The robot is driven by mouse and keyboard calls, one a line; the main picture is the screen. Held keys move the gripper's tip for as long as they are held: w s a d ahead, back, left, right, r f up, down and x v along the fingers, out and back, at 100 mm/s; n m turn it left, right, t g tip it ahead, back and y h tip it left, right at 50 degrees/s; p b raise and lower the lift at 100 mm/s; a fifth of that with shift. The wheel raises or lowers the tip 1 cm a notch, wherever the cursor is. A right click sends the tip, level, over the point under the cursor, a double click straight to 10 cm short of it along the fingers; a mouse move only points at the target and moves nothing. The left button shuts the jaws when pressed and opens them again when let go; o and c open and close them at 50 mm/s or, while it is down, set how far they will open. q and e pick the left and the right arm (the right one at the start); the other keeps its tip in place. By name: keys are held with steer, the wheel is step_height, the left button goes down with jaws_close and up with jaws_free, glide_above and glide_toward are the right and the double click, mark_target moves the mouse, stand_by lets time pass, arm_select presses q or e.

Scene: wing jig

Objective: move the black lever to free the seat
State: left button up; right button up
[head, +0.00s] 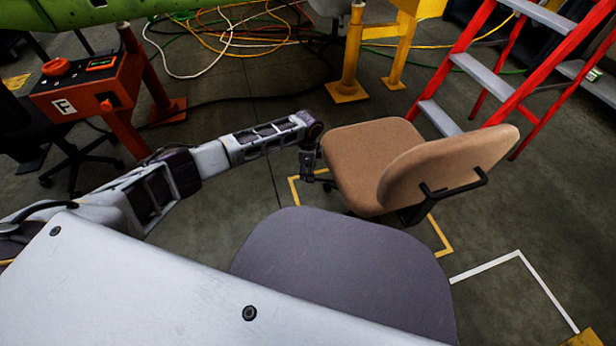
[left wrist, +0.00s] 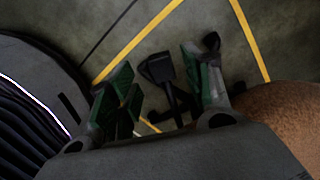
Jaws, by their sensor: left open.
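The tan chair (head: 362,152) stands ahead of me, its backrest turned to the right. My left gripper (head: 318,178) points down beside the left edge of its seat. In the left wrist view, the black lever (left wrist: 157,69) has a flat paddle end and sits low beside the tan seat (left wrist: 268,108). My left gripper (left wrist: 158,76) is open, with its green-padded fingers apart on either side of the lever in the picture. I cannot tell whether either finger touches it. The lever is not clear in the head view. My right gripper is out of view.
A dark grey seat (head: 345,270) is close in front. A red ladder (head: 480,75) and yellow stand (head: 352,70) are behind the chair. An orange control box (head: 88,85) stands at left. Cables (head: 235,25) lie at the back. Yellow tape (head: 440,238) marks the floor.

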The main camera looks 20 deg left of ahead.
arm_select(q)
steer(key=shift+f+b, duration=0.7)
steer(key=shift+f, duration=0.95)
jaws_close()
